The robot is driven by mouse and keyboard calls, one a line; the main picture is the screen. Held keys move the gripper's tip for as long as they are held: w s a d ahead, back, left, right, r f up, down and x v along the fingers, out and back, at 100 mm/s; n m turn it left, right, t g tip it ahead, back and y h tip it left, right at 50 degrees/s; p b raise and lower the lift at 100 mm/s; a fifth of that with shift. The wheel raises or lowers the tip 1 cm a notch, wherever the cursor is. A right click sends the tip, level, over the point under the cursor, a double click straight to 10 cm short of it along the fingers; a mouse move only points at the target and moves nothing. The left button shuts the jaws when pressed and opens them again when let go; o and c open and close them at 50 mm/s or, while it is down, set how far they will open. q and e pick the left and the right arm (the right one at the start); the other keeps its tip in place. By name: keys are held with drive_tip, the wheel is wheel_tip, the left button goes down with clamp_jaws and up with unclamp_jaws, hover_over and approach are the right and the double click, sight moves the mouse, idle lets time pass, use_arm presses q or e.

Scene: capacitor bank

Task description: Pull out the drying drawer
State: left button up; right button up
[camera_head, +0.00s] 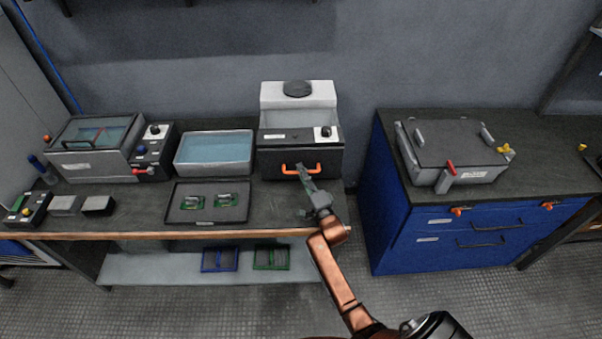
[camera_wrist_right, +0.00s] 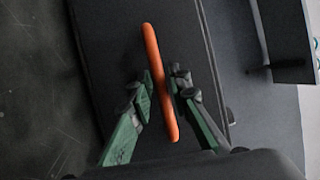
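The drying drawer (camera_head: 279,166) is the dark front of the grey unit at the back centre of the bench. It has an orange bar handle (camera_head: 291,169) and looks closed. The handle also shows in the right wrist view (camera_wrist_right: 151,62), running between the fingers. My right gripper (camera_head: 303,172) is at the right part of the handle. Its green and dark fingers (camera_wrist_right: 160,92) stand close on either side of the bar and look shut on it; exact contact is hard to see. My left gripper is in neither view.
A blue-filled tray (camera_head: 214,171) stands left of the drawer unit. A dark tray (camera_head: 180,216) with two green boards lies in front of it. A grey box with a lid (camera_head: 450,145) sits on the blue cabinet (camera_head: 393,235) at right. Bench top before the drawer is mostly bare.

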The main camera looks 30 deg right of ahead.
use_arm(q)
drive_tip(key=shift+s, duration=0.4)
use_arm(e)
clamp_jaws()
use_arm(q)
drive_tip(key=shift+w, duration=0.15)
